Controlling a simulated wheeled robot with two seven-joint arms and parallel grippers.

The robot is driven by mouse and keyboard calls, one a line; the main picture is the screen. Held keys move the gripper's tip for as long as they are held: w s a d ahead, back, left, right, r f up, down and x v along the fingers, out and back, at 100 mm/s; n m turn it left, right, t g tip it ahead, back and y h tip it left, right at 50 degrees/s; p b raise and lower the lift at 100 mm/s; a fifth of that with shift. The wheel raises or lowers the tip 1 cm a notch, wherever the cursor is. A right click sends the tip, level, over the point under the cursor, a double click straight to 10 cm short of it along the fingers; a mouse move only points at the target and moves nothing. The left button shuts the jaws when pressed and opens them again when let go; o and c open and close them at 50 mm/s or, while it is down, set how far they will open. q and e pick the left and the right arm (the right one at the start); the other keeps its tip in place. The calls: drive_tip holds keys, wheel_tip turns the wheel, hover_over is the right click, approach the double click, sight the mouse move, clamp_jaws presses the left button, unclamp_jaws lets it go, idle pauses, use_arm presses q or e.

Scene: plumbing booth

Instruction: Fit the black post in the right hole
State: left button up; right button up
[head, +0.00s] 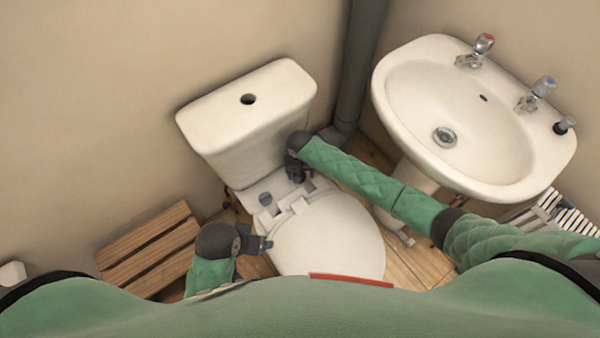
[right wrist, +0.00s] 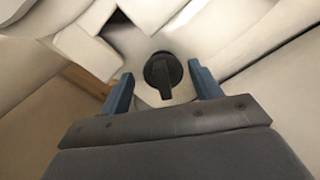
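A black post (right wrist: 163,75) with a round top and a flat upright tab stands on the white toilet pan in the right wrist view. It looks set in the surface; its lower part and the right hole are hidden. My right gripper (right wrist: 160,85) is open, its blue-grey fingers either side of the post with gaps. In the head view my right gripper (head: 298,175) is low behind the toilet seat, in front of the cistern. A similar dark grey round piece (head: 265,198) sits at the left of the pan's back. My left gripper (head: 264,244) is left of the seat; its finger gap is unclear.
The white toilet lid (head: 325,240) with hinge blocks (head: 294,207) lies in front of the cistern (head: 245,115). A basin (head: 470,110) stands at right, a grey pipe (head: 362,70) behind. A slatted wooden stool (head: 150,245) is at left.

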drive_tip(key=shift+o, duration=0.2)
drive_tip(key=shift+a, duration=0.1)
drive_tip(key=shift+r, duration=3.9)
